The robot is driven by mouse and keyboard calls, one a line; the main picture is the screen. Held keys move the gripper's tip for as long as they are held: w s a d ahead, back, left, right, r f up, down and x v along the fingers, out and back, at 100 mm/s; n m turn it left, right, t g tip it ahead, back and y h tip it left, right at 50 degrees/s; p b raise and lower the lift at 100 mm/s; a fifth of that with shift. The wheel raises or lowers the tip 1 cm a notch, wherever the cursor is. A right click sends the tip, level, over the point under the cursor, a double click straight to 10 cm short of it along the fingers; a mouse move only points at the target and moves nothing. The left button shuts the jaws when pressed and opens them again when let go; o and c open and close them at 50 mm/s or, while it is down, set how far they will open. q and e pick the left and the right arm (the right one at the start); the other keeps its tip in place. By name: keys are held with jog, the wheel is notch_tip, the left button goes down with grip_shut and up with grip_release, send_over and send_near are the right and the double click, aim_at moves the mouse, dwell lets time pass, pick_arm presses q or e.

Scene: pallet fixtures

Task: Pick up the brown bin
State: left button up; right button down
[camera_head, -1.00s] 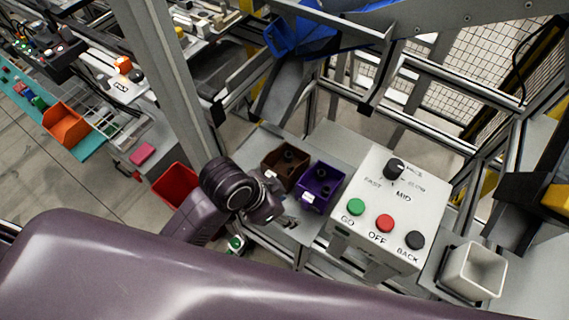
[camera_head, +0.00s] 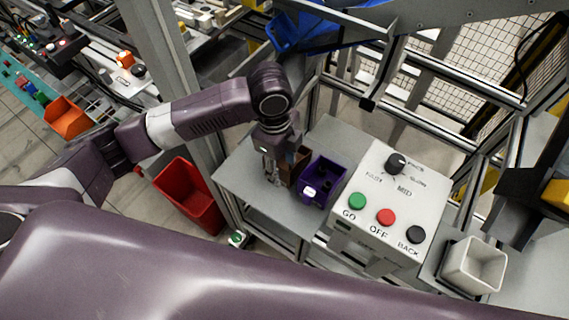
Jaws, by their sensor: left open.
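The brown bin (camera_head: 301,160) sits on the grey shelf (camera_head: 243,185), just left of the purple bin (camera_head: 322,181). Most of it is hidden behind my left gripper. My left gripper (camera_head: 272,176) points down at the left side of the brown bin, with its fingers open. Whether a finger touches the bin or reaches inside its wall cannot be told. My right gripper is not in view.
A control box (camera_head: 388,205) with green, red and black buttons stands right of the purple bin. A red bin (camera_head: 190,195) is at lower left, a white bin (camera_head: 474,265) at lower right. A blue bin (camera_head: 290,32) and metal frame stand behind.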

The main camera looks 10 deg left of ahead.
pick_arm(q)
jog(key=a, duration=0.1)
jog(key=w+a, duration=0.1)
jog(key=a+r, duration=0.1)
jog(key=shift+w+m+y, duration=0.2)
jog(key=shift+m+y, duration=0.1)
jog(key=shift+y, duration=0.1)
notch_tip(320, 180, down, 8)
jog(key=shift+w+a+r+p, duration=0.1)
jog(key=shift+w+r+p, duration=0.1)
jog(key=shift+p, duration=0.3)
jog(key=shift+c, duration=0.4)
grip_shut()
jog(key=shift+r, duration=0.15)
